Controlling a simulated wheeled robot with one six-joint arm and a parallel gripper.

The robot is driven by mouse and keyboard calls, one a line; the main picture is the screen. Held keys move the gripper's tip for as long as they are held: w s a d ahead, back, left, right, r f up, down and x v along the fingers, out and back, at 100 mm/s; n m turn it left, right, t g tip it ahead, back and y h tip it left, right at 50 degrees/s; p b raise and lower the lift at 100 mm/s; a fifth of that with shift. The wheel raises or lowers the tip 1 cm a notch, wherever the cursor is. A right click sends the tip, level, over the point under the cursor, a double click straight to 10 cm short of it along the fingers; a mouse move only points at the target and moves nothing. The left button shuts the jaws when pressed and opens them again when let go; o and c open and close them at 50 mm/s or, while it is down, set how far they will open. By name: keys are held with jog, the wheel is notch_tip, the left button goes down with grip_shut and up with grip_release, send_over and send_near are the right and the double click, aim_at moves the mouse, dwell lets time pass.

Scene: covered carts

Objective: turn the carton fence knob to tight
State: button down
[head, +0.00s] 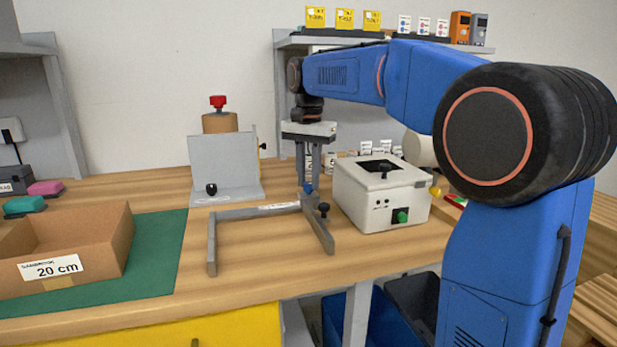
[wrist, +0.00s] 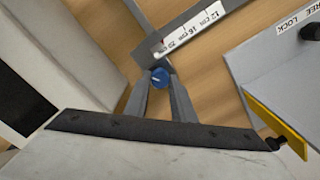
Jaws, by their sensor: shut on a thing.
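The carton fence (head: 265,212) is a low grey frame on the wooden bench, with a white strip on its rear bar. In the wrist view the strip reads 12, 16 and 20 cm on the fence (wrist: 192,30). A small blue knob (head: 308,188) sits at the fence's rear right corner. My gripper (head: 308,182) points straight down over it. In the wrist view my gripper (wrist: 160,88) has its two grey fingers closed on the sides of the blue knob (wrist: 160,77). A short white mark shows on the knob's top. Any tight marking cannot be made out.
A white box with a green knob (head: 378,192) stands close right of the fence. A grey upright plate (head: 224,165) with a black knob stands behind left; its label reads FREE LOCK in the wrist view. An open 20 cm carton (head: 115,245) lies on a green mat (head: 168,270).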

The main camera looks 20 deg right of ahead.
aim_at(309, 183)
jog(key=shift+m, duration=0.6)
jog(key=c, duration=1.5)
grip_release()
notch_tip(309, 183, up, 17)
jog(key=shift+r, duration=0.2)
